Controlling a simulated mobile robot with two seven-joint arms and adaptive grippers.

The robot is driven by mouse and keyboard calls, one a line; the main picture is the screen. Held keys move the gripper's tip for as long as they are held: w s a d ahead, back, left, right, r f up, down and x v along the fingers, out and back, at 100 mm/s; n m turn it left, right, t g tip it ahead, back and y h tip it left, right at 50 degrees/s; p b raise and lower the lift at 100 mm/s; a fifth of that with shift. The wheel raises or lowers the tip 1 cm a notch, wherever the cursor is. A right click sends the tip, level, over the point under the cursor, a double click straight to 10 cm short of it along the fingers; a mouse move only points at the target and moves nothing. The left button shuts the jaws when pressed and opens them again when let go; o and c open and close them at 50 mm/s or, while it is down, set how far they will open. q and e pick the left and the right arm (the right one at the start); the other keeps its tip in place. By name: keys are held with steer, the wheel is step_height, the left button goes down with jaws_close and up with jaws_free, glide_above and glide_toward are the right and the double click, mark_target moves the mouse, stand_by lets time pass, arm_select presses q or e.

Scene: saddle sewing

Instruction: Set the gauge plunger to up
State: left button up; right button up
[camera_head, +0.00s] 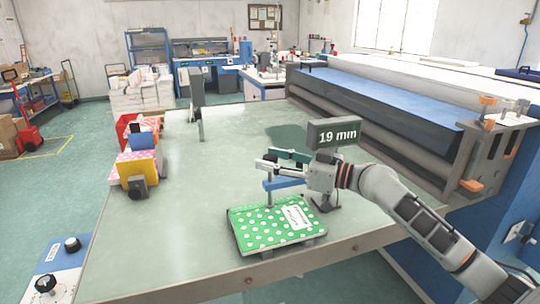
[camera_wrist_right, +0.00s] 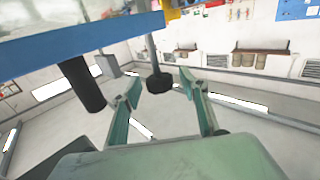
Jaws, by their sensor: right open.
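My right gripper (camera_head: 268,160) is open just above the blue arm. In the right wrist view its two teal fingers (camera_wrist_right: 163,98) stand apart, with a dark knob on a thin rod (camera_wrist_right: 159,83) showing between them; I cannot tell how deep it sits. The blue bar (camera_wrist_right: 75,45) crosses the upper left there. My left gripper is not in view.
Several colourful boxes (camera_head: 136,165) stand at the table's left side. A grey upright post (camera_head: 198,100) stands at the back left. A large blue and grey machine (camera_head: 400,100) fills the right side. The table (camera_head: 190,215) is bare left of the book.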

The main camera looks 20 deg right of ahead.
steer(key=shift+w+a, duration=0.3)
jaws_close()
steer(key=shift+r, duration=0.35)
step_height(320, 180, up, 3)
steer(key=shift+p, duration=0.8)
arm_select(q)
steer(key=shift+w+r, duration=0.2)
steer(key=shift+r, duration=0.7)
arm_select(e)
steer(key=shift+f, duration=0.1)
jaws_free()
steer(key=shift+d+f, duration=0.1)
steer(key=v, duration=1.2)
